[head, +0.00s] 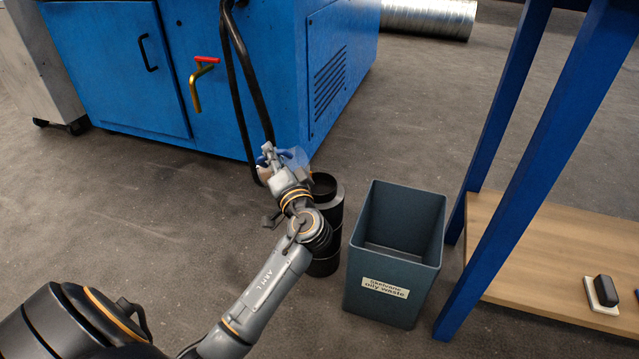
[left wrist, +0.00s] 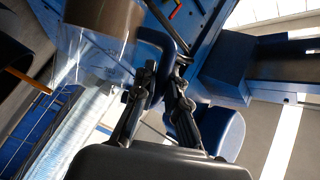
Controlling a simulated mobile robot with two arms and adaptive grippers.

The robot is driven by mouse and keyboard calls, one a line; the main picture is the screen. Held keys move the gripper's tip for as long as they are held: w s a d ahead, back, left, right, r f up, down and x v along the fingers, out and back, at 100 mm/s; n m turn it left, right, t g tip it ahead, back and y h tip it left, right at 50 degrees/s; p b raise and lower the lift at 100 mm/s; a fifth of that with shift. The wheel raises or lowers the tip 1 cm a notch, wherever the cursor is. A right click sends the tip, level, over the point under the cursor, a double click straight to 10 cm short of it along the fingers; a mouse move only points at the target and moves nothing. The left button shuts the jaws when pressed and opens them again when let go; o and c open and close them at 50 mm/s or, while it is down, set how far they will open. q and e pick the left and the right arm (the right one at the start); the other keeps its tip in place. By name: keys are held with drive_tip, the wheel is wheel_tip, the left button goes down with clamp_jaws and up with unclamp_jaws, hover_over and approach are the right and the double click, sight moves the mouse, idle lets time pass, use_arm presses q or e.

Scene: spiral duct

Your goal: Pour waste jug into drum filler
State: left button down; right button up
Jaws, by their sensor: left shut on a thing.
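The waste jug is a clear container with a blue handle. In the head view only a bluish part of the jug (head: 296,157) shows behind my left gripper (head: 270,160). In the left wrist view the jug (left wrist: 104,18) holds brown liquid, and my left gripper (left wrist: 158,92) is shut on its blue handle. I cannot tell how far the jug is tilted. A black drum (head: 328,215) with a dark round filler opening (head: 323,185) stands just below and right of the jug, partly hidden by my left arm. My right gripper is not in view.
A grey-blue oily waste bin (head: 385,285) stands right of the drum. A blue cabinet (head: 270,70) with a red-handled tap (head: 200,80) is behind. A blue-legged bench with a wooden lower shelf (head: 540,270) is at right. Floor at left is free.

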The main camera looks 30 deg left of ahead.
sight(289, 154)
use_arm(q)
drive_tip(key=shift+w+d+f+m+y+b, duration=0.15)
drive_tip(key=shift+w+d+m+y+b, duration=0.15)
drive_tip(key=shift+d+m+b, duration=0.35)
idle(1.9)
drive_tip(key=shift+w+d+r+m+t, duration=0.3)
drive_tip(key=shift+d+m+t, duration=0.1)
drive_tip(key=shift+d+m, duration=0.15)
drive_tip(key=shift+w+d+r+m+t, duration=0.15)
drive_tip(key=shift+w+d+m+t, duration=0.15)
drive_tip(key=shift+d+m+t, duration=0.15)
idle(1.5)
drive_tip(key=shift+w+d+r+m+t+p, duration=0.2)
drive_tip(key=shift+d+m+t, duration=0.15)
drive_tip(key=shift+m, duration=0.25)
drive_tip(key=shift+w+d+r+m+t+p, duration=0.2)
drive_tip(key=shift+d+m, duration=0.1)
drive_tip(key=shift+m, duration=0.25)
idle(1.4)
